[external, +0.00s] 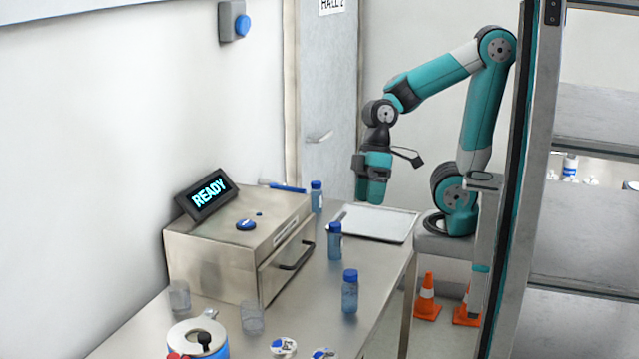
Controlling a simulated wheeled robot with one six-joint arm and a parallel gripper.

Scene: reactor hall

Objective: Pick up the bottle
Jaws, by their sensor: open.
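Three blue-capped bottles stand upright on the steel table: a front bottle (350,293), a middle bottle (335,243) and a back bottle (316,198) beside the steel box. I cannot tell which one the task means. My gripper (370,194) points down above the back part of the table, over the grey tray (385,224) area. It is open, with nothing seen in it. It is to the right of the middle and back bottles and apart from all three.
The steel box (215,260) with a front handle carries a READY display (207,194). Glass beakers (252,317), a white-and-blue container (215,345) and small round items (283,346) sit at the front. Shelving (585,235) and orange cones (427,300) are at right.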

